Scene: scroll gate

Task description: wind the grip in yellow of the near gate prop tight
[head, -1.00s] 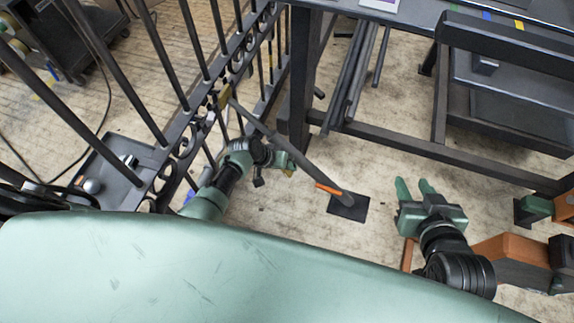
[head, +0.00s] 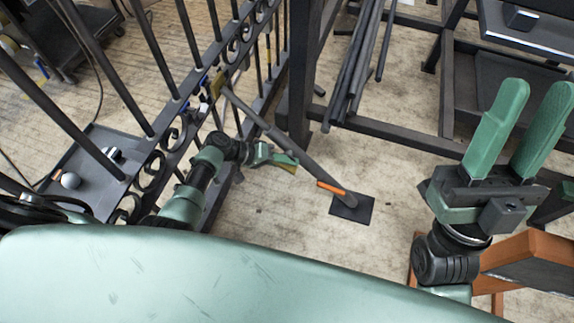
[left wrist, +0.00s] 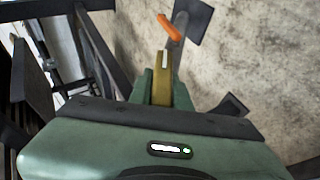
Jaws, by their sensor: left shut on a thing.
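The near gate prop (head: 289,147) is a dark slanted pole. It runs from a yellowish bracket on the gate (head: 232,45) down to a black floor plate (head: 352,208). An orange piece (head: 331,187) sits low on the pole; it also shows in the left wrist view (left wrist: 170,27). My left gripper (head: 284,158) is beside the pole. In the left wrist view its fingers are shut on the yellow grip (left wrist: 162,80), which lies in line with the pole's lower part. The grip's joint to the pole is hard to see. My right gripper (head: 537,92) is open, empty and raised at the right.
The barred gate stands along the left, with a grey tray (head: 88,165) behind it. A dark bench frame (head: 390,135) with several loose bars (head: 352,75) stands behind the prop. An orange-brown stand (head: 525,247) is under my right arm. Floor around the plate is clear.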

